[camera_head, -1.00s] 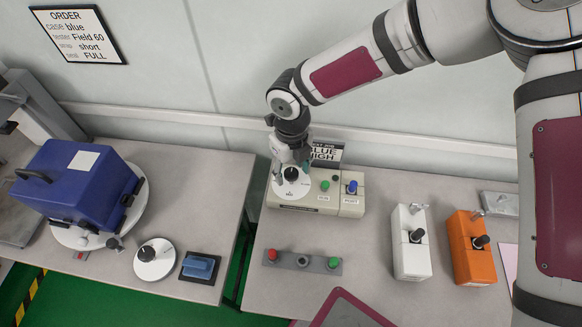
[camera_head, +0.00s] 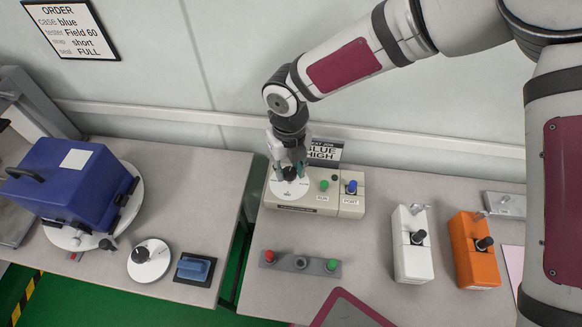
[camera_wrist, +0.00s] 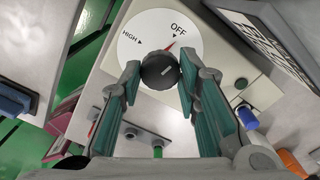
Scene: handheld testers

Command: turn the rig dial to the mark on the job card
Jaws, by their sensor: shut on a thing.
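The rig (camera_head: 312,205) is a beige box on the right-hand bench, with a white dial plate (camera_head: 289,189) on its left part. My gripper (camera_wrist: 160,76) points down at the dial and is shut on its black knob (camera_wrist: 159,71), one finger on each side. In the wrist view, the knob's red pointer is close to the OFF mark (camera_wrist: 177,30), and the HIGH mark (camera_wrist: 131,40) is to the left. The job card (camera_head: 324,152) stands behind the rig and reads BLUE HIGH. In the head view my fingers partly hide the knob.
The rig also has a green button (camera_head: 324,185) and a blue plug (camera_head: 351,187). A button strip (camera_head: 301,262), a white tester (camera_head: 411,245) and an orange tester (camera_head: 474,250) are on the same bench. A blue case (camera_head: 72,185) sits on the left bench, beyond a gap.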

